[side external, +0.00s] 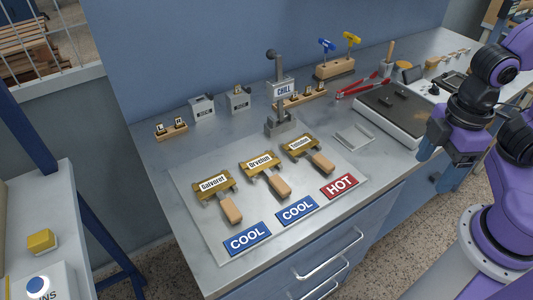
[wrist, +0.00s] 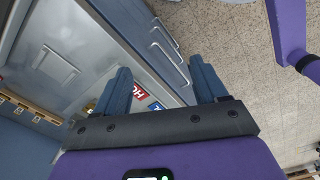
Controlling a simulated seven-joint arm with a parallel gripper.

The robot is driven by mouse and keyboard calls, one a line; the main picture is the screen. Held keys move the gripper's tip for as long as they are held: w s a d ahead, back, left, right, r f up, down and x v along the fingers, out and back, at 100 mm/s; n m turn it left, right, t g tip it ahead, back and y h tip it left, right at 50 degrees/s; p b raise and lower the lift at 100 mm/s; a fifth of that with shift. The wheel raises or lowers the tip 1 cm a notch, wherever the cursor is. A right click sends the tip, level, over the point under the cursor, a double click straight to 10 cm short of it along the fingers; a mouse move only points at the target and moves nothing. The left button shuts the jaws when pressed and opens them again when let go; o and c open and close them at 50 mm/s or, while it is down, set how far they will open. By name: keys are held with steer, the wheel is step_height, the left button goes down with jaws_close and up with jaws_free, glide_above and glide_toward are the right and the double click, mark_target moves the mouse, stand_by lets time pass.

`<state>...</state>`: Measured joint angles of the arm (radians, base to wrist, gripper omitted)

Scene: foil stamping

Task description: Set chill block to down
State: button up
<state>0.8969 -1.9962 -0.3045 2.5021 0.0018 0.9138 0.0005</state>
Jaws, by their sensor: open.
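The chill block (side external: 280,126) is a grey metal fixture at the back of the steel bench, behind the row of stamps. It has an upright post, a white "CHILL" sign (side external: 284,89) and a dark round knob (side external: 271,54) raised at the top. My gripper (side external: 447,158) is at the right, beyond the bench's front edge and well apart from the chill block. In the wrist view my gripper (wrist: 162,85) is open, with nothing between its fingers. I cannot make out the chill block in the wrist view.
Three wooden-handled stamps, labelled Salvoret (side external: 213,184), Orvelun (side external: 260,161) and a third (side external: 300,147), lie in front of the chill block. Two blue COOL signs (side external: 247,238) and a red HOT sign (side external: 339,187) lie before them. A grey plate device (side external: 396,112) and red pliers (side external: 363,87) are to the right.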

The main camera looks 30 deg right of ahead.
steer(key=w+a+r+m+g+y, duration=0.1)
steer(key=w+a+r+m+y, duration=0.15)
steer(key=w+m, duration=0.45)
steer(key=w+a+r+m+y, duration=0.25)
steer(key=w+m, duration=0.25)
steer(key=w, duration=0.5)
steer(key=w+a+r+m+g+y, duration=0.1)
steer(key=w+a+m, duration=0.2)
steer(key=w+m, duration=0.4)
steer(key=w+d+r+m+t+y, duration=0.15)
steer(key=w+d+m, duration=0.3)
steer(key=w, duration=0.45)
steer(key=w+d+r+m+t+y, duration=0.1)
steer(key=w+d+m+t+y, duration=0.25)
steer(key=w, duration=0.55)
steer(key=m+g+y, duration=0.4)
steer(key=m+y, duration=0.3)
steer(key=m, duration=0.2)
glide_toward(267, 55)
steer(key=a, duration=0.7)
steer(key=s+a, duration=0.1)
steer(key=a, duration=0.2)
steer(key=shift+s+a+r, duration=0.1)
steer(key=shift+a+r, duration=0.15)
steer(key=shift+r, duration=0.15)
steer(key=c, duration=1.3)
